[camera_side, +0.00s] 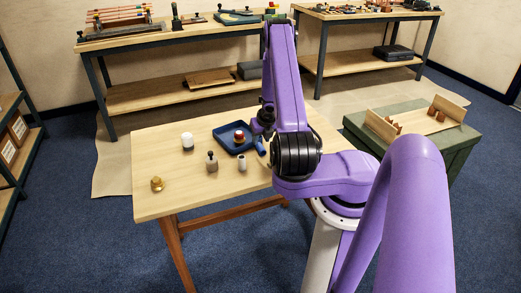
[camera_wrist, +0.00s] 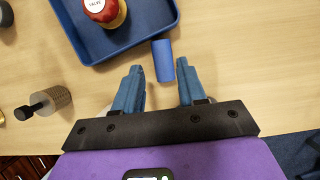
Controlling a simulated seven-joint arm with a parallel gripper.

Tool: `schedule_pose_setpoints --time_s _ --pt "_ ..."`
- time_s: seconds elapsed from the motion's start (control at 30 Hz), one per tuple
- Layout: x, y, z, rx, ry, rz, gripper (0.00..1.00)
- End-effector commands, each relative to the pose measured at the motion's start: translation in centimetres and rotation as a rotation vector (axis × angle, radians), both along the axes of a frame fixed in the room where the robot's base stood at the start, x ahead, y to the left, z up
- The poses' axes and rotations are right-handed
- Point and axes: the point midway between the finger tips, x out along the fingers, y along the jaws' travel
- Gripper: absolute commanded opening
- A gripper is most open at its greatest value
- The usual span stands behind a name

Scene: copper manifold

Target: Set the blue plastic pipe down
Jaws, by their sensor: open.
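The blue plastic pipe (camera_wrist: 162,60) is a short plain cylinder beside the blue tray's edge in the wrist view. It appears to rest on the light wooden table, just outside the tray. My gripper (camera_wrist: 159,68) is open, with one blue finger on each side of the pipe's near end. A gap shows between the pipe and each finger. Most of the pipe lies beyond the fingertips. In the side view my arm reaches over the right part of the table, and a small blue shape there is too small to tell as pipe or finger.
The blue tray (camera_side: 221,132) holds a red-capped item marked VALVE (camera_wrist: 104,10). The table's front left is mostly clear.

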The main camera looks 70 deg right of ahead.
Motion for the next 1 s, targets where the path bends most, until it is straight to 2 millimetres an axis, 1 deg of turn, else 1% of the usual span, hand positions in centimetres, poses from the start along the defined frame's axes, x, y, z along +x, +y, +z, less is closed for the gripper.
schedule_pose_setpoints --time_s 0.4,0.53,0.77,0.87,0.9,1.0 --pt "1.0 -1.4 -4.1 0.001 0.001 0.000 0.41" --pt "1.2 -1.6 -4.7 0.001 0.001 0.000 0.41" --pt "1.3 -1.6 -4.7 0.001 0.001 0.000 0.41" --pt "1.2 -1.6 -4.7 0.001 0.001 0.000 0.11" --pt "1.2 -1.6 -4.7 0.001 0.001 0.000 0.00" --pt "1.2 -1.6 -4.7 0.001 0.001 0.000 0.00"
